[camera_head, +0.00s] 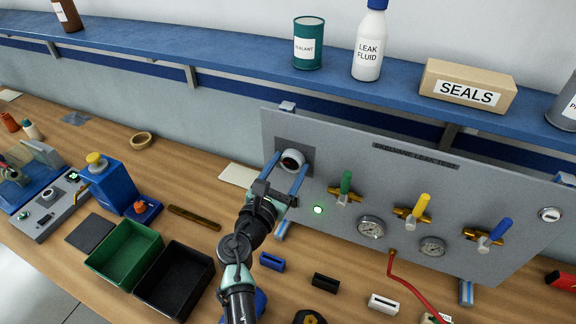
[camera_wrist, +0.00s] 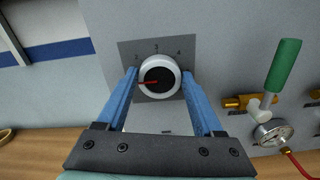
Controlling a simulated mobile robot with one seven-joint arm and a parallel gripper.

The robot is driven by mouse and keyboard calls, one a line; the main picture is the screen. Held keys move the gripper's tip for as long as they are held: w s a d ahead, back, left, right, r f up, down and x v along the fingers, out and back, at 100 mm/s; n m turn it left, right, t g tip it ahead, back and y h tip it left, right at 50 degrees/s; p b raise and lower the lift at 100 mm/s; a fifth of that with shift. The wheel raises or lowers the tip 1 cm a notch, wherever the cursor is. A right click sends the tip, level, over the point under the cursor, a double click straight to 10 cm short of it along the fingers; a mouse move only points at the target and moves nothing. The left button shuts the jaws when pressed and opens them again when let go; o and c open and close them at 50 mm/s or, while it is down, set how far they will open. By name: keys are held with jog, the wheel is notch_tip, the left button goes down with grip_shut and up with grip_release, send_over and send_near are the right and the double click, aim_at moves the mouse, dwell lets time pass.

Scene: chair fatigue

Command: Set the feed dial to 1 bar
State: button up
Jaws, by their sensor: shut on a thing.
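The feed dial (camera_head: 292,160) is a round white knob with a black face on a dark square plate at the left of the upright grey panel (camera_head: 350,160). In the wrist view the dial (camera_wrist: 160,80) has a red pointer aimed left and slightly down, below the 2 mark. The marks 2, 3 and 4 show along the top of the plate; the lower marks are hidden or unreadable. My gripper (camera_head: 290,167) has its blue fingers on both sides of the knob and is shut on it, as the wrist view (camera_wrist: 160,74) also shows.
Green (camera_head: 346,184), yellow (camera_head: 418,207) and blue (camera_head: 496,232) valve levers stand out from the panel to the right. A gauge (camera_head: 371,228) and a red hose (camera_head: 405,285) are below them. A green lamp (camera_head: 318,210) is lit. A blue shelf (camera_head: 230,55) runs above.

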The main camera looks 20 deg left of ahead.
jog(key=shift+f, duration=0.1)
jog(key=o, duration=1.4)
jog(key=s, duration=0.4)
jog(key=s+b, duration=0.1)
jog(key=s, duration=0.3)
jog(key=s+b, duration=0.1)
jog(key=s, duration=0.4)
jog(key=shift+a, duration=0.25)
